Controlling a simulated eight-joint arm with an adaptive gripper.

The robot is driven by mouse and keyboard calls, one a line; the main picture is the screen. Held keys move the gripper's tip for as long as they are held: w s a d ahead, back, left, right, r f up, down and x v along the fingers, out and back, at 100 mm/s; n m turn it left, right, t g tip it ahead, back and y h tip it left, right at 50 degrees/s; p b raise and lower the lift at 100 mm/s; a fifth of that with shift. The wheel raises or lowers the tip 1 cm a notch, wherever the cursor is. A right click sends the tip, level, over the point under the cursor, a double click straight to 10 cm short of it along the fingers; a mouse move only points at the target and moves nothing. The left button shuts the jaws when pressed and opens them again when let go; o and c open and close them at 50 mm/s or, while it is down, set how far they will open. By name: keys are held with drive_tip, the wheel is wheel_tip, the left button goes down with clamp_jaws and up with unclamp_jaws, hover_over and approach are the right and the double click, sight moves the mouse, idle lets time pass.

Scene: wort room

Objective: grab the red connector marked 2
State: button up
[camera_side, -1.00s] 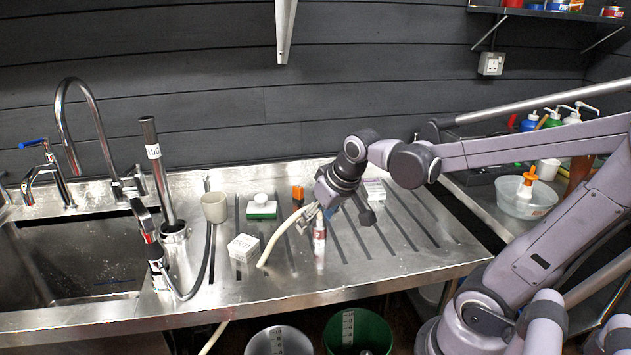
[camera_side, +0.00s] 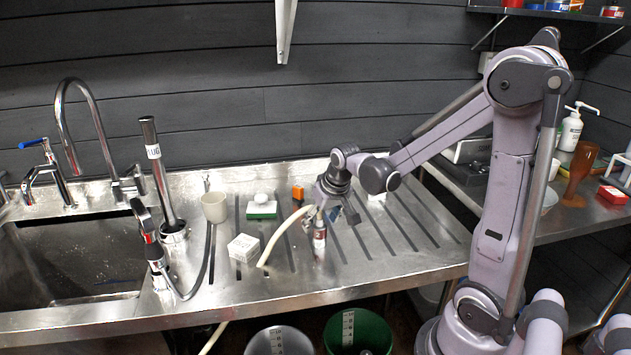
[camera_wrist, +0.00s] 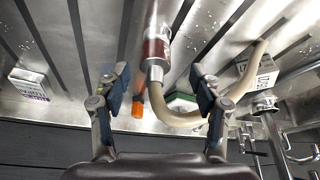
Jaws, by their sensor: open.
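The red connector (camera_side: 320,238) stands on the grooved steel drainboard, with a red band and pale metal ends. In the wrist view the connector (camera_wrist: 156,46) lies ahead of and between the fingers, near its metal end. A cream hose (camera_side: 285,235) curves from that end; it also shows in the wrist view (camera_wrist: 185,119). I cannot read a 2 on the connector. My gripper (camera_wrist: 160,85) is open, with nothing visibly clasped. In the side view my gripper (camera_side: 323,207) is over the connector and hides its upper part.
A second white box (camera_wrist: 28,84) is on the other side. The sink (camera_side: 75,255) is far left.

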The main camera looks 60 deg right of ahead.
sight(320, 226)
drive_tip(key=shift+d+x, duration=0.1)
drive_tip(key=shift+x, duration=1.25)
drive_tip(key=shift+d+x, duration=0.15)
drive_tip(key=shift+x, duration=1.25)
drive_tip(key=shift+s, duration=0.2)
drive_tip(key=shift+c, duration=0.3)
clamp_jaws()
